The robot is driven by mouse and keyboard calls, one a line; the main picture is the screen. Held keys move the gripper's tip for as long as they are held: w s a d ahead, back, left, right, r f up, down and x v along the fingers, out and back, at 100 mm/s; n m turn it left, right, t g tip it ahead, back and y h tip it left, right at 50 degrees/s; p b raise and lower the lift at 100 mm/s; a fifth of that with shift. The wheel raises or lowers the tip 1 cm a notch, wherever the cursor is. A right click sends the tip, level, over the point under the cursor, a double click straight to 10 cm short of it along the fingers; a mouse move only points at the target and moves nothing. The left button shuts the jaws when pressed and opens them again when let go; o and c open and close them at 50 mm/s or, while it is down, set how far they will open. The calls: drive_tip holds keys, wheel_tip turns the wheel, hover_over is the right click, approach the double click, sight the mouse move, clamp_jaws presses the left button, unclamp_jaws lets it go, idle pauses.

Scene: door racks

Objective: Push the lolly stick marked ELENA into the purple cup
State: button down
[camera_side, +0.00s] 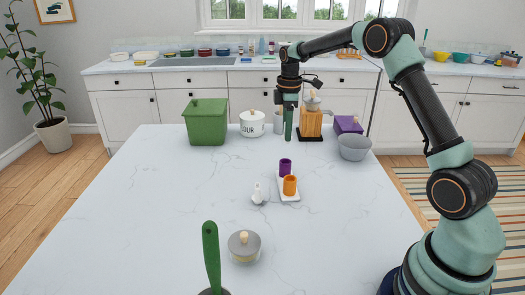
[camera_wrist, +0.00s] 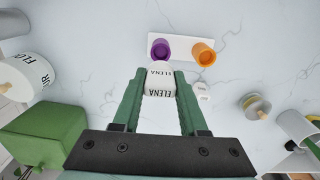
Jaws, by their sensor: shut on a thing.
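My gripper (camera_side: 289,122) hangs above the far part of the counter in the side view, fingers pointing down. In the wrist view its green fingers (camera_wrist: 160,92) are shut on the white lolly stick (camera_wrist: 159,80), whose label reads ELENA twice. I cannot make out the stick in the side view. The purple cup (camera_side: 285,167) stands on a white tray (camera_side: 296,197), nearer the side camera than my gripper; it also shows in the wrist view (camera_wrist: 160,49), just beyond the stick's far end. The stick looks apart from the cup.
An orange cup (camera_side: 290,186) shares the tray. A small white figure (camera_side: 257,194) stands left of it. A lidded jar (camera_side: 244,246) stands in front.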

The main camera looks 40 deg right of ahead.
drive_tip(key=shift+f, duration=2.85)
drive_tip(key=shift+f, duration=1.3)
drive_tip(key=shift+c, duration=1.8)
unclamp_jaws()
wheel_tip(320, 180, up, 12)
drive_tip(key=shift+f, duration=0.1)
drive_tip(key=shift+r, duration=0.2)
